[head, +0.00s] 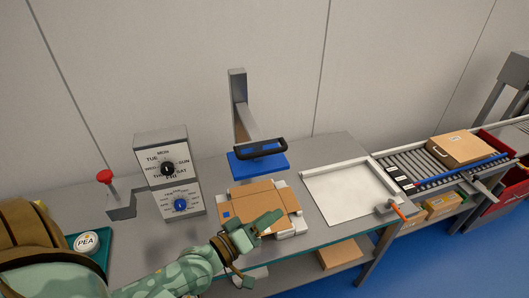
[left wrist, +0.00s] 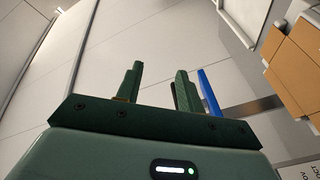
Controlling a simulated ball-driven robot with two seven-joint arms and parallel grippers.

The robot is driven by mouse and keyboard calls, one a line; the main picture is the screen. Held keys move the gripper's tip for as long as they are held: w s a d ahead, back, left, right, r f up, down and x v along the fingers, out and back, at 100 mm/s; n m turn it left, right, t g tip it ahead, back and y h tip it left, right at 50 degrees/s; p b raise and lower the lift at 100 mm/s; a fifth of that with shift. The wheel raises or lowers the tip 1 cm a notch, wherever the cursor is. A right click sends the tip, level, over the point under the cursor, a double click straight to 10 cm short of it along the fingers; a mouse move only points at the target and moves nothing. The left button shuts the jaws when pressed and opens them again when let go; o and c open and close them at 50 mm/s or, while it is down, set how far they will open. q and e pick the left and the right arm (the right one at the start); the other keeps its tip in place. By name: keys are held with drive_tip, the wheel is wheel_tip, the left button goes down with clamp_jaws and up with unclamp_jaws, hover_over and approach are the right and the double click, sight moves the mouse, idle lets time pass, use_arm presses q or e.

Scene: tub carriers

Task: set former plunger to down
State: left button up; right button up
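The former plunger, a blue plate (head: 256,163) with a black handle (head: 262,148), hangs from a grey post (head: 239,105) at the back of the table. It is raised above a flat brown carton blank (head: 245,199) with a gap between them. My left gripper (head: 262,226) is in front of the blank's near right corner, below and apart from the handle. In the left wrist view its two green fingers (left wrist: 158,88) stand apart with nothing between them. The blue plate (left wrist: 208,92) shows edge-on beyond the right finger. My right gripper is not seen.
Two dial boxes (head: 161,158) and a red knob (head: 105,176) stand left of the plunger. A teal tray with a round PEA tub (head: 87,242) is at far left. A white tray (head: 350,190) lies right, beside a roller conveyor (head: 415,168) carrying a box (head: 460,148).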

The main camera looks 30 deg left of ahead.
sight(264, 153)
use_arm(q)
drive_tip(key=w+a+n+t+y, duration=0.2)
drive_tip(key=a+n+y, duration=0.5)
drive_tip(key=a+n, duration=0.35)
drive_tip(key=w, duration=0.5)
drive_tip(key=w+a+r+p, duration=0.1)
drive_tip(key=w, duration=0.9)
drive_tip(key=shift+w+a+r+p, duration=0.15)
drive_tip(key=shift+w+r+p, duration=0.15)
drive_tip(key=shift+r, duration=0.1)
drive_tip(key=shift+s, duration=0.1)
drive_tip(key=shift+c, duration=0.4)
clamp_jaws()
